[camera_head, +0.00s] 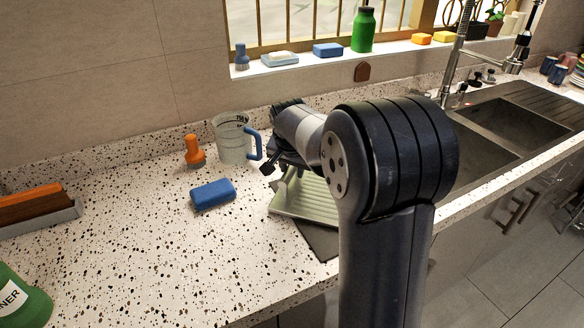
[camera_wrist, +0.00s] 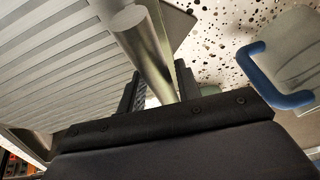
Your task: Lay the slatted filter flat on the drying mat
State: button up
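The slatted filter (camera_head: 318,200) is a pale grey-green ribbed panel in the head view, partly hidden by my arm. Its slats (camera_wrist: 60,65) fill the left of the wrist view. A round metal handle bar (camera_wrist: 150,50) stands out from it between my fingers. My gripper (camera_wrist: 158,92) looks closed around this bar, with a dark finger on each side; it also shows in the head view (camera_head: 281,170). The dark drying mat (camera_head: 318,238) shows below the filter's near edge. Most of the mat is hidden, and I cannot tell whether the filter touches it.
A measuring jug (camera_head: 233,140) with a blue handle stands just left of my gripper. An orange brush (camera_head: 194,152) and a blue sponge (camera_head: 212,194) are farther left. The sink (camera_head: 482,150) lies to the right.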

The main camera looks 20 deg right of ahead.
jog(key=o, duration=0.3)
jog(key=v, duration=1)
jog(key=shift+s+a+r, duration=0.1)
jog(key=shift+s+r, duration=0.05)
jog(key=shift+r, duration=0.25)
jog(key=x, duration=1)
jog(key=shift+f, duration=0.25)
jog(key=shift+r+p, duration=1.5)
jog(key=shift+r, duration=0.4)
jog(key=shift+f, duration=0.1)
